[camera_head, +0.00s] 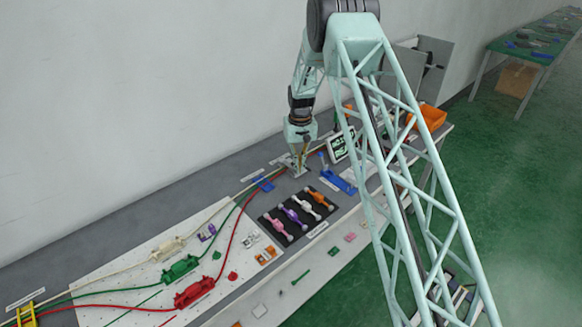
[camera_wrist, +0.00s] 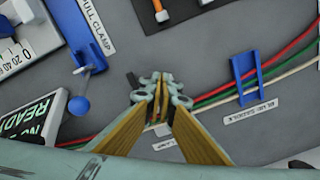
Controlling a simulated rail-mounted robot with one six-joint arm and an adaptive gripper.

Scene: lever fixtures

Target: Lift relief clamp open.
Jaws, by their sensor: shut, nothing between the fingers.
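My gripper (camera_head: 300,168) is low over the grey bench, with its fingers pointing down. In the wrist view its two fingertips (camera_wrist: 160,88) are together with nothing between them. They are over the red, green and white cables and hide part of a small fixture there. A short dark bar (camera_wrist: 133,80) shows just left of the fingertips; I cannot tell whether they touch it. A small label (camera_wrist: 165,144) lies beside this spot, too small to read. I cannot tell for certain that this fixture is the relief clamp, nor whether it is open.
A blue lever with a ball end (camera_wrist: 80,105) stands left of the gripper, near a label reading "PULL CLAMP" (camera_wrist: 96,25). A blue bracket (camera_wrist: 247,78) straddles the cables at right. A display (camera_head: 341,145) and a black panel with coloured handles (camera_head: 270,226) are close by.

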